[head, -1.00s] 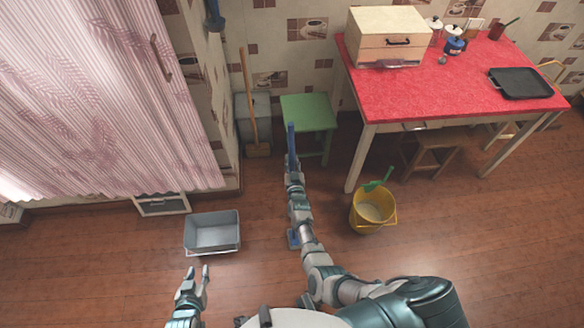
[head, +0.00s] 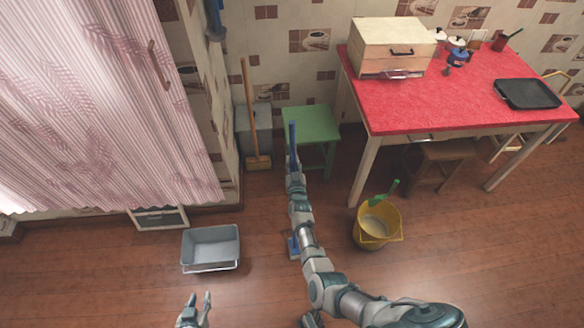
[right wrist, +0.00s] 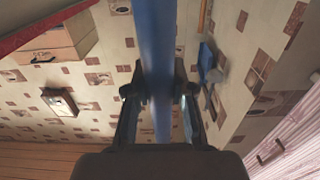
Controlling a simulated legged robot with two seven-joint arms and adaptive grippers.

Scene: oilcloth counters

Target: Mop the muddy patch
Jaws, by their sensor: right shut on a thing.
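A blue mop handle (head: 293,140) stands nearly upright in front of my body, with a blue mop head (head: 293,247) low near the floor, partly hidden by my right arm. My right gripper (head: 294,172) is shut on the handle. In the right wrist view the handle (right wrist: 157,50) runs between the two fingers (right wrist: 160,95). My left gripper (head: 197,303) is open and empty at the bottom edge, below the grey basin. I cannot make out a muddy patch on the brown floor; my right arm covers part of it.
A grey basin (head: 210,240) lies left of the mop, and a yellow bucket (head: 372,238) with a green-handled tool stands right. Behind are a green stool (head: 310,124), a broom (head: 252,120) and a red-topped table (head: 450,105).

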